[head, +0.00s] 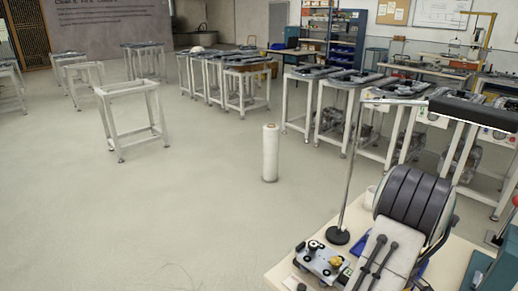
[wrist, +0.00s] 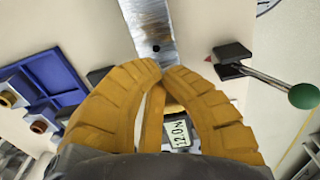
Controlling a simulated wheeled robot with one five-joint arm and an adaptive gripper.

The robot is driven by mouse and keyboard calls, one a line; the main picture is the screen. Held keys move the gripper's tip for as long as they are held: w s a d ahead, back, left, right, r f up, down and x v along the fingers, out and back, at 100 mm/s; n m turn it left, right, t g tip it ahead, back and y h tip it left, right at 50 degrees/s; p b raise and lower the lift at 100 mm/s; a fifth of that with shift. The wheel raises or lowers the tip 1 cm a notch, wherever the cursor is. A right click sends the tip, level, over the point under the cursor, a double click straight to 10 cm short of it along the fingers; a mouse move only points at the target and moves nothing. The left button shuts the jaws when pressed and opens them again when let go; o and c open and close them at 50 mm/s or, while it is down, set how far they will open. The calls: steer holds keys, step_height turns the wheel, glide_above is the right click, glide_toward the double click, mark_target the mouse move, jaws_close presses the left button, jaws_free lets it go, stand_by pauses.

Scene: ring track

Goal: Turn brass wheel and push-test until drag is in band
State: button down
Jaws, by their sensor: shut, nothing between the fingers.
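My gripper (wrist: 160,70) has ribbed yellow fingers with their tips together in the wrist view. Nothing shows between the tips. They point toward a grey metal bar (wrist: 144,22) with a dark hole. A pale display (wrist: 178,131) shows through the gap behind the tips; its characters are inverted and partly covered, seemingly ending in N. I cannot pick out the brass wheel for certain; the fingers cover the middle of the fixture. In the head view a small device (head: 318,264) with a yellow part stands on the near bench. My gripper is not clearly seen there.
A lever with a green knob (wrist: 304,96) stands right of my fingers. A lamp stand (head: 338,236) rises from the near bench. A white cylinder (head: 270,153) stands on open floor; tables line the back.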

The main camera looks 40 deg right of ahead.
steer(key=shift+w+a, duration=0.1)
steer(key=shift+w, duration=1.4)
steer(key=shift+w+r, duration=0.1)
steer(key=shift+w, duration=0.4)
steer(key=shift+r, duration=0.1)
steer(key=shift+s+r+p, duration=0.4)
steer(key=shift+s+r, duration=0.3)
steer(key=shift+s, duration=0.1)
steer(key=shift+s+r, duration=0.15)
steer(key=shift+s, duration=0.3)
steer(key=shift+s, duration=0.1)
step_height(320, 180, up, 7)
steer(key=p, duration=0.5)
